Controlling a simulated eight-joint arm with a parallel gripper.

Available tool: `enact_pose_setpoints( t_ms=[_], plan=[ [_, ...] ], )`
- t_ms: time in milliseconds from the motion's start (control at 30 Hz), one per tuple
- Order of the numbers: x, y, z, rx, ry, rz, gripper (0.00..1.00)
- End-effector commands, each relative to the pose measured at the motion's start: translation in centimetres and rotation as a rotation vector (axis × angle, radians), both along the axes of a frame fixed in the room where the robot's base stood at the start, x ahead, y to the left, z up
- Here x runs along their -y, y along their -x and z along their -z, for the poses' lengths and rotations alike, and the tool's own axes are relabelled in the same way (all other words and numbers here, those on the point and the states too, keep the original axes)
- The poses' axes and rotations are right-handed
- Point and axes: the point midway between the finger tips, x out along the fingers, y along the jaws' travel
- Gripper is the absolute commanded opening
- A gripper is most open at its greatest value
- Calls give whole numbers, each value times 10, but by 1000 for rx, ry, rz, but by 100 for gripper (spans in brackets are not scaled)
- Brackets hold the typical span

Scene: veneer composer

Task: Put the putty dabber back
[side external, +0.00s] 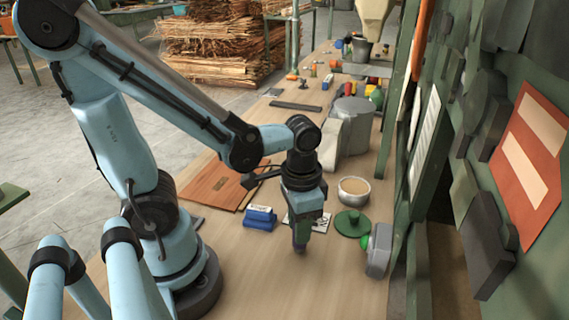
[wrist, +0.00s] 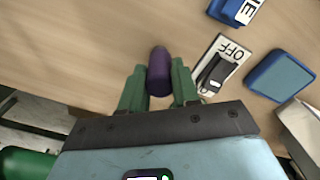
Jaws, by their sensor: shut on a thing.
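My gripper (side external: 301,236) points down over the bench. In the wrist view its two green fingers (wrist: 158,88) are shut on a dark purple, round-ended rod, which looks to be the putty dabber (wrist: 159,68). The rod's end reaches past the fingertips. In the side view only a small dark purple bit of it (side external: 300,247) shows below the fingers. I cannot tell whether it touches the bench. An open grey pot with pale filling (side external: 353,191) stands to the right of my gripper and farther back. No holder for the dabber can be made out.
A blue block (side external: 260,217) stands left of my gripper. A green disc (side external: 351,223) and a grey box (side external: 379,249) are at the right. The front bench is clear.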

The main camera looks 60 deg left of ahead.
Motion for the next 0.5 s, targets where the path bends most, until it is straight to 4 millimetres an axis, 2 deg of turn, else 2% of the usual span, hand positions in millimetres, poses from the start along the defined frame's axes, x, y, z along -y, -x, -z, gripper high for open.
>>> enact_pose_setpoints(
  t_ms=[233,267,400,500],
  plan=[
    [0,0,4,0,0,0,0],
    [0,0,3,0,0,0,35],
    [0,0,3,0,0,0,56],
    [0,0,3,0,0,0,56]
  ],
)
